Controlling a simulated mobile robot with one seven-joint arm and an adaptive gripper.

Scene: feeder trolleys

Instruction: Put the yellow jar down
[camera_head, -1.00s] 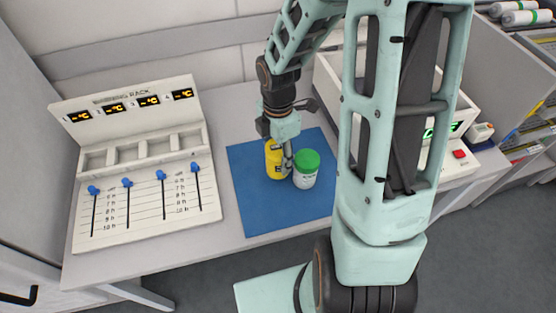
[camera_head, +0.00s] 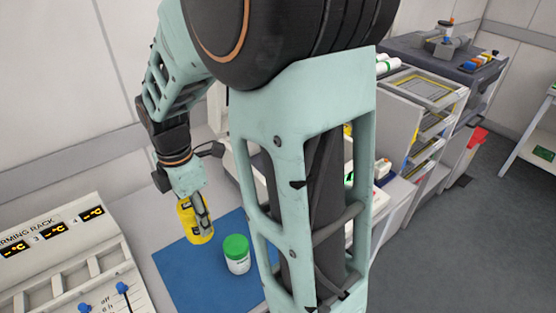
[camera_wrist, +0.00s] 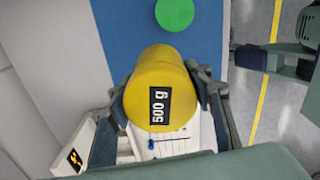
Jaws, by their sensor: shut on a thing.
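The yellow jar (camera_head: 194,222) is held in my gripper (camera_head: 203,215), whose fingers close around its sides. In the wrist view its yellow end (camera_wrist: 160,92) faces the camera, with a black "500 g" label, between the two fingers. In the head view the jar is slightly tilted and appears over the back left part of the blue mat (camera_head: 185,272). I cannot tell for sure whether its base touches the mat. A white jar with a green lid (camera_head: 237,255) stands on the mat to the right of it.
The warming rack (camera_head: 60,265) with blue sliders stands at the left on the grey bench. A shelf unit (camera_head: 420,110) is at the right, and a red item (camera_head: 477,138) is beyond it. My arm hides part of the bench behind the mat.

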